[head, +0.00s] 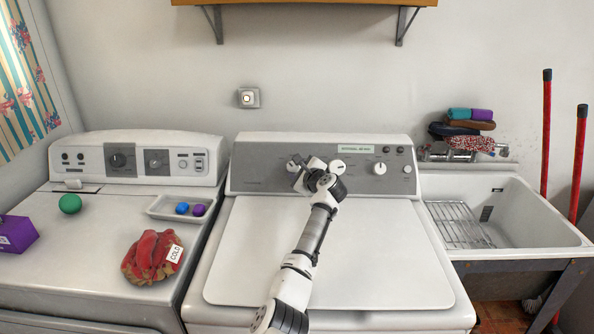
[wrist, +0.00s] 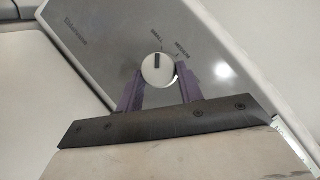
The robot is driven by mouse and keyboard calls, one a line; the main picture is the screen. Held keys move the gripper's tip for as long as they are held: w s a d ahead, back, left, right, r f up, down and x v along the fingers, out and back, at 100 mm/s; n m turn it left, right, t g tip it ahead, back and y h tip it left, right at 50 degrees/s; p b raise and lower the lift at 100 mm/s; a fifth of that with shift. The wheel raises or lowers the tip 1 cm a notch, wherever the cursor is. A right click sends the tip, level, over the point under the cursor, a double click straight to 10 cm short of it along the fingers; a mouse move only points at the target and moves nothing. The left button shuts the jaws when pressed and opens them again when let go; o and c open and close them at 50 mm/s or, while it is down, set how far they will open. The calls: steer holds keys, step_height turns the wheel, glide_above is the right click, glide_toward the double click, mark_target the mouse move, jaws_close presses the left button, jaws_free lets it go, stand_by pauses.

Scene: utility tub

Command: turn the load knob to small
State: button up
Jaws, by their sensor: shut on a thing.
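The load knob (wrist: 158,70) is a round white dial on the grey panel of the middle machine. The word SMALL is printed above it in the wrist view, and MEDIUM is up and to the right. Its dark mark points nearly straight up, near SMALL; I cannot tell whether it lines up exactly. My gripper (wrist: 158,84) is shut on the knob, one purple finger on each side. In the head view, my gripper (head: 306,172) reaches the left part of the panel and hides the knob there.
The panel (head: 360,173) also carries a white knob (head: 337,165) close to the right of my gripper and another (head: 379,168) farther right. The machine's white lid (head: 390,250) is clear apart from my arm above it. A shelf (head: 310,3) hangs above.

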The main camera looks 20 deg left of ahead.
steer(key=o, duration=1)
steer(key=shift+r, duration=0.1)
steer(key=shift+s+d+r+p, duration=0.1)
steer(key=shift+s+d+p, duration=0.15)
steer(key=shift+p, duration=0.1)
steer(key=p+v, duration=0.1)
steer(key=v, duration=1.2)
